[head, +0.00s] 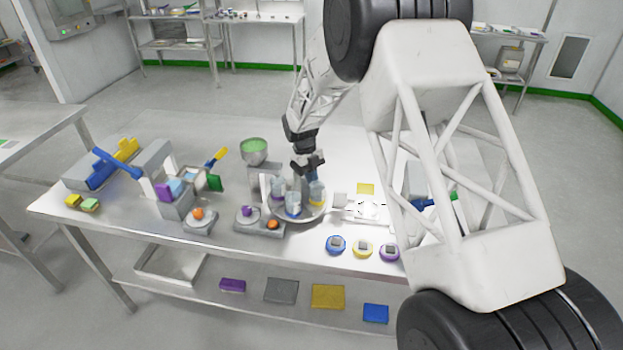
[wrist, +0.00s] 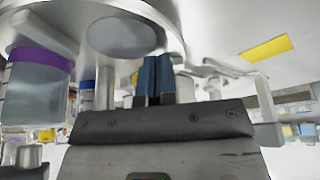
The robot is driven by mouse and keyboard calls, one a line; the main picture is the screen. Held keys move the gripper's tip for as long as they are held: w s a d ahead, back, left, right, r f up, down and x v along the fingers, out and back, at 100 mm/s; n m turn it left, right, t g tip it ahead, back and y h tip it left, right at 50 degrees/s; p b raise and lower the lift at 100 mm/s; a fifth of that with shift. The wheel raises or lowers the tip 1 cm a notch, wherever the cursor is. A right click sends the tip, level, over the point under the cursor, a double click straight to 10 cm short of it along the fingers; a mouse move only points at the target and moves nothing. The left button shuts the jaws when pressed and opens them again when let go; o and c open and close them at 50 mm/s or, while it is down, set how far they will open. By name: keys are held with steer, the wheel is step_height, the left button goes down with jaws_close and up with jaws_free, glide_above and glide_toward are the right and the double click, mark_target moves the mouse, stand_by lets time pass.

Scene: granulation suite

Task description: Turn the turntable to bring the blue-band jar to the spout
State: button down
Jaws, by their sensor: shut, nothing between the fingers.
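The round turntable (head: 312,217) stands near the front of the steel table and carries several clear jars. The blue-band jar (head: 293,209) is at its front. The yellow-band jar (head: 317,198) is at the right, and the purple-band jar (head: 278,184) is at the back left. A hopper (head: 254,158) with green contents stands behind left; its spout cannot be made out. My gripper (head: 307,178) is shut and empty, pointing down among the jars. In the wrist view its fingertips (wrist: 155,76) are together close to the turntable (wrist: 165,12), with the purple-band jar (wrist: 37,88) to the left.
Blue, yellow and purple ring-shaped items (head: 362,249) lie along the front right edge. A small station with an orange ball (head: 272,224) sits left of the turntable. A yellow patch (wrist: 266,48) marks the tabletop. My arm hides the table's right part.

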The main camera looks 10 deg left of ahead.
mark_target(320, 185)
steer(key=shift+s+d, duration=1.05)
steer(key=shift+d, duration=0.25)
stand_by(0.9)
steer(key=shift+s+d+m, duration=0.25)
steer(key=shift+s+m, duration=0.1)
steer(key=shift+m, duration=0.25)
steer(key=shift+s+y, duration=0.1)
steer(key=shift+y, duration=0.2)
steer(key=shift+w, duration=0.2)
steer(key=shift+w+a, duration=0.2)
steer(key=shift+w, duration=0.65)
steer(key=shift+w+a, duration=0.25)
steer(key=shift+w, duration=0.7)
steer(key=d+v, duration=0.1)
steer(key=v, duration=0.9)
steer(key=shift+w, duration=0.4)
steer(key=shift+d, duration=0.1)
